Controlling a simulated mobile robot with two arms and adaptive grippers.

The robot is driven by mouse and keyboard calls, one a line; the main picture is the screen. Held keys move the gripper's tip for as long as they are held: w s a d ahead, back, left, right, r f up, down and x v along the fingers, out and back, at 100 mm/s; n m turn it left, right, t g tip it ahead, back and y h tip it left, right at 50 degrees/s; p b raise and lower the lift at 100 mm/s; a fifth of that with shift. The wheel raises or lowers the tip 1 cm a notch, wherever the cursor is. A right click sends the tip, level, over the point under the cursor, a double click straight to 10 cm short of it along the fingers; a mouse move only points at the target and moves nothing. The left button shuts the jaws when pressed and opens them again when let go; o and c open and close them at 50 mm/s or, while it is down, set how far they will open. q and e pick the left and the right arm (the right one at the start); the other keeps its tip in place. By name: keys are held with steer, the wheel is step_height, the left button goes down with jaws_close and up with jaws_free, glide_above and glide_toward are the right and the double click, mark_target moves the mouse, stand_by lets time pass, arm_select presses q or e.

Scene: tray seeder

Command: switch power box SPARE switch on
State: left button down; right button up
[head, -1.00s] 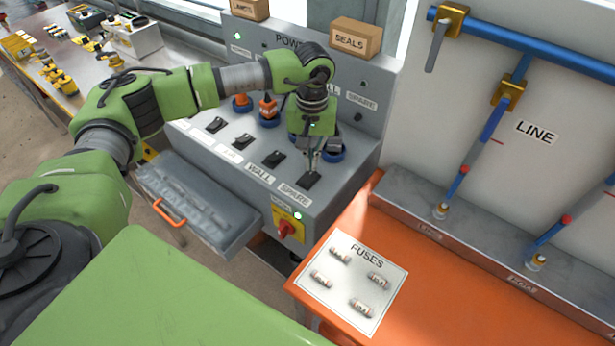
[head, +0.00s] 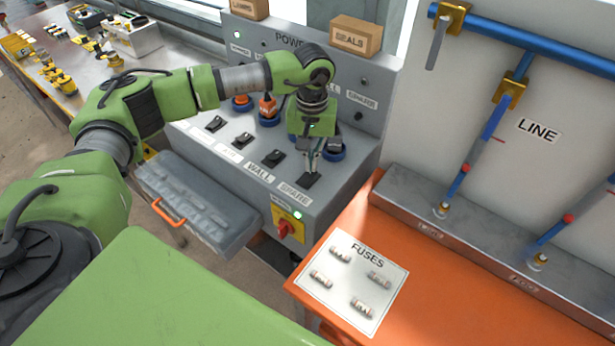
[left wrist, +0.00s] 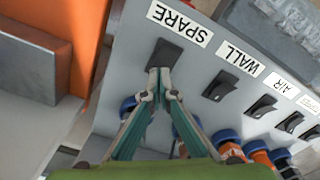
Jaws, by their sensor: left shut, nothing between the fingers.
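The grey power box (head: 325,200) has a row of black rocker switches along its sloped top. The SPARE switch (head: 309,180) is the one nearest the right end, behind the SPARE label (head: 294,195). It also shows in the left wrist view (left wrist: 166,53), below the upside-down SPARE label (left wrist: 180,23). My left gripper (head: 314,170) points down at this switch with its fingers shut and empty. In the left wrist view its fingertips (left wrist: 160,94) are at the switch's near edge; I cannot tell whether they touch it. My right gripper is not in view.
The WALL switch (head: 273,158) sits to the left of SPARE. Blue-ringed plugs (head: 268,113) stand behind the switches. An orange bench (head: 420,290) holds a FUSES card (head: 343,310).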

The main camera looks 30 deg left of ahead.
arm_select(q)
steer(key=shift+f+b, duration=0.7)
steer(key=shift+f, duration=0.15)
stand_by(0.3)
steer(key=shift+r, duration=0.15)
steer(key=shift+r+p, duration=0.45)
steer(key=shift+r, duration=0.15)
steer(key=shift+r+p, duration=1.3)
steer(key=shift+r, duration=1.5)
steer(key=shift+s+f, duration=0.1)
